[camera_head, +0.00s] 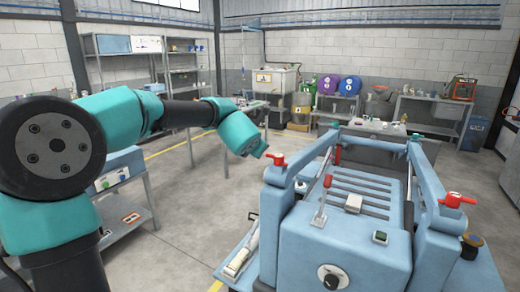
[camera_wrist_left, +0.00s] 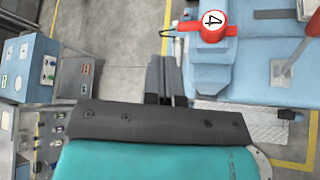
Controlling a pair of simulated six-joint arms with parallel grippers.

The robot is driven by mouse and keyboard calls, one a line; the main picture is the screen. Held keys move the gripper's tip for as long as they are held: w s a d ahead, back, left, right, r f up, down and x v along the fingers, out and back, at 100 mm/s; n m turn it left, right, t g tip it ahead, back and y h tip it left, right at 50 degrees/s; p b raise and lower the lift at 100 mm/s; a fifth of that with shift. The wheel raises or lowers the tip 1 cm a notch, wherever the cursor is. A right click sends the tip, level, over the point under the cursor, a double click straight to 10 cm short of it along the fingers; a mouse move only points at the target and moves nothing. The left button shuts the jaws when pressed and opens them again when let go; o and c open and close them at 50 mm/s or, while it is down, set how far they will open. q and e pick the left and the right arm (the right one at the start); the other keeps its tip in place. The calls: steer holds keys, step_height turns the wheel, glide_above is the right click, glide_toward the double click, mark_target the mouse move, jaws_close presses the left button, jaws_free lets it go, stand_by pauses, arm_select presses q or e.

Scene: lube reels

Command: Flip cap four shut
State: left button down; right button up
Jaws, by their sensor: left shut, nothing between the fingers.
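Cap four (camera_wrist_left: 213,20) is red with a white disc marked 4, at the top of the left wrist view on the corner of the blue machine. It appears to match the red cap (camera_head: 275,160) on the machine's near left post in the head view. I cannot tell how far its lid stands open. My left gripper (camera_wrist_left: 165,72) is shut and empty, over the floor beside the machine's edge, apart from the cap and to its lower left in the wrist view. In the head view its fingers are mostly hidden behind the teal wrist. My right gripper is not in view.
The blue machine (camera_head: 310,250) has raised side rails, a red-knobbed lever (camera_head: 325,182) and another red cap (camera_head: 457,200) at right. A grey-blue cabinet (camera_head: 122,170) with buttons stands at left. Open floor lies between the cabinet and the machine.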

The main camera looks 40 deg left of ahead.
arm_select(q)
steer(key=s+r, duration=0.3)
steer(key=s, duration=0.2)
steer(key=shift+d+r, duration=0.15)
steer(key=shift+d, duration=0.1)
steer(key=d+f+m+g+h, duration=0.1)
steer(key=d+f+m+g, duration=0.15)
steer(key=f+m, duration=1.05)
steer(key=d+f+m+g+h, duration=0.15)
steer(key=d+f, duration=0.25)
steer(key=f, duration=2)
steer(key=s+d+f+m+g+h, duration=0.3)
steer(key=s+d+f+m, duration=0.4)
steer(key=f, duration=0.5)
steer(key=s+d+f+m+g+h, duration=0.3)
steer(key=s+d+f+m, duration=0.5)
steer(key=s+f+m, duration=0.2)
step_height(320, 180, down, 2)
steer(key=shift+s+d+m, duration=0.3)
steer(key=shift+s+m, duration=0.05)
steer(key=shift+s, duration=0.3)
